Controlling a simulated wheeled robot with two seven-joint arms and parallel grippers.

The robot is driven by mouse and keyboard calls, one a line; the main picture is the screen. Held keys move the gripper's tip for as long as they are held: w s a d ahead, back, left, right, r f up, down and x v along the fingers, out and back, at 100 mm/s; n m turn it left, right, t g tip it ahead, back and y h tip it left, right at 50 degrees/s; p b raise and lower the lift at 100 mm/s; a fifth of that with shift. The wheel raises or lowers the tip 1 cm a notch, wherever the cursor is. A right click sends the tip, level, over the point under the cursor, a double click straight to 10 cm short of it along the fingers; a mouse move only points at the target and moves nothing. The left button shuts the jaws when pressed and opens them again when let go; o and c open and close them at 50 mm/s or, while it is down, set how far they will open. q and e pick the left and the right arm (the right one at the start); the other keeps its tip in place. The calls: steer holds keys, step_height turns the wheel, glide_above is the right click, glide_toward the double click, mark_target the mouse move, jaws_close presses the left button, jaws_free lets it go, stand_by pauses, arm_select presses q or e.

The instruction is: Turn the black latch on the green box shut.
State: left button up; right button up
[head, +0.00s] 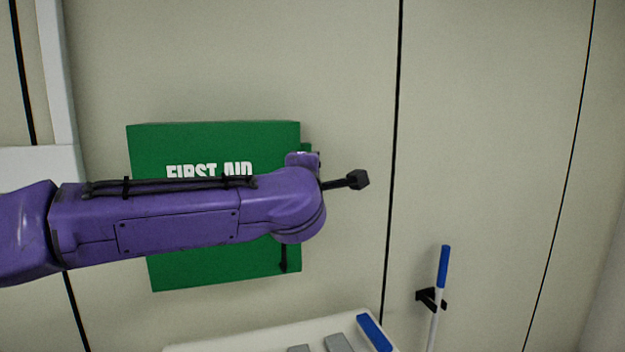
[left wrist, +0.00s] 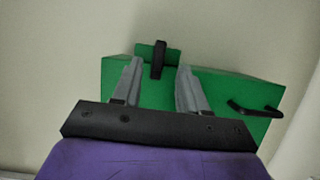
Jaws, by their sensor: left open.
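The green box (head: 220,268), marked FIRST AID, is fixed to the wall in the head view, with my purple left arm across its front. The box also shows in the left wrist view (left wrist: 225,88). There, the black latch (left wrist: 159,60) sits on a small green block at the box's edge, its long side roughly in line with the fingers. My left gripper (left wrist: 160,72) is open, with its two grey fingers pointing at the box, one on each side of the latch in the picture. Whether they touch anything is unclear. My arm hides the latch and gripper in the head view.
A black handle (left wrist: 255,109) stands out from the box; its lower end shows in the head view (head: 284,259). A blue-and-white rod (head: 440,285) hangs in a black wall clip at the right. A white surface (head: 250,340) lies below.

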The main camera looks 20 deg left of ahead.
arm_select(q)
steer(key=b+v, duration=0.1)
steer(key=v, duration=0.3)
steer(key=shift+s+d, duration=0.15)
steer(key=shift+s, duration=0.15)
